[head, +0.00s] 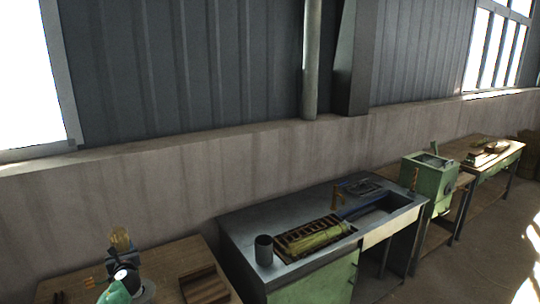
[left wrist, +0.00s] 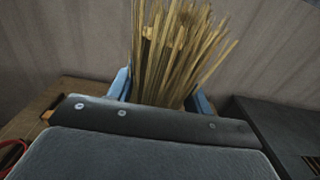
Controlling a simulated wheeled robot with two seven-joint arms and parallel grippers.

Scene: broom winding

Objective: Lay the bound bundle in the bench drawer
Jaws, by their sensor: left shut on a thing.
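The bundle (head: 121,240) of straw-coloured stalks stands upright at the lower left of the head view. It fills the top middle of the left wrist view (left wrist: 178,50), its stalks fanning out upward. My left gripper (left wrist: 160,90) is shut on it, with a blue finger on each side. The binding is not clear to see. In the head view the bundle is over or beside the wooden bench (head: 170,263); its height above the bench is hard to tell. No open drawer is clear to see. My right gripper is not in view.
A wooden box (head: 203,285) sits on the near bench. The grey metal bench (head: 240,235) to the right holds a dark cup (head: 264,250), a slatted rack (head: 295,243) with greenish stalks, and a sink (head: 385,212). Beyond are a green machine (head: 430,180) and another table (head: 505,165).

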